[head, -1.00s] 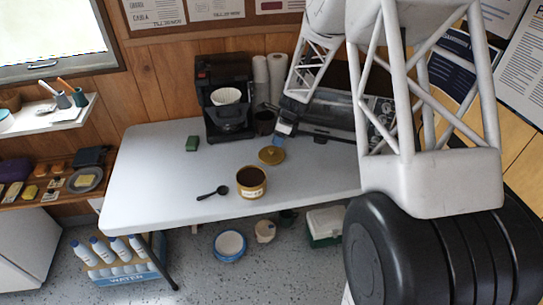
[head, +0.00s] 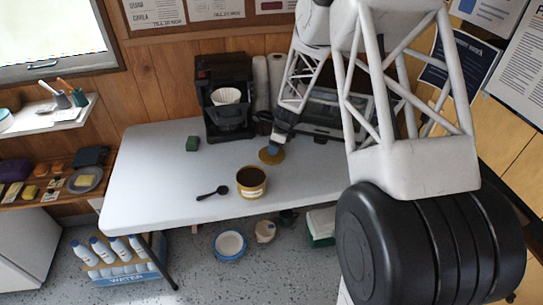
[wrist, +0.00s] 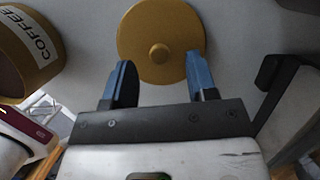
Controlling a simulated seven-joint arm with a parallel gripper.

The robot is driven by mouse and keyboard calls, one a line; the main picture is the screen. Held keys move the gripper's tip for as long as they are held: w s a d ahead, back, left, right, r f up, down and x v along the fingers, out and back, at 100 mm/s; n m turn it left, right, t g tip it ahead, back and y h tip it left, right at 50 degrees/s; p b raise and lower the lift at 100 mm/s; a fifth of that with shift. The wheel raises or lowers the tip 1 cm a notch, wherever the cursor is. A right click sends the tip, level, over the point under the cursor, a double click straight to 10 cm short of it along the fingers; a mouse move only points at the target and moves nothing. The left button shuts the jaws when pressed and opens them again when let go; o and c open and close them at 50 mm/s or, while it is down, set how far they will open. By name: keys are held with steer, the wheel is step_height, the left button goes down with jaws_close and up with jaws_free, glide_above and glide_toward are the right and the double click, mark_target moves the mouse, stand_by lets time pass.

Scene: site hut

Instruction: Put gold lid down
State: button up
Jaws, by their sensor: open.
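The gold lid (head: 267,158) lies flat on the white table, behind and to the right of the coffee canister (head: 251,183). In the wrist view the lid (wrist: 160,25) is a round gold disc with a small knob (wrist: 159,53) in its middle. My gripper (head: 275,148) is over the lid, and in the wrist view its blue fingers (wrist: 158,75) are apart, with the knob between and just beyond their tips. Nothing is between the pads. The canister has no lid on it; its side, marked COFFEE, shows in the wrist view (wrist: 35,50).
A black scoop (head: 213,193) lies left of the canister. A coffee maker (head: 228,98) and a green block (head: 193,143) stand at the back. A toaster oven (head: 322,112) is behind my arm. The table's left part is clear.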

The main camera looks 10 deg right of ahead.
steer(key=shift+x, duration=1.25)
jaws_close()
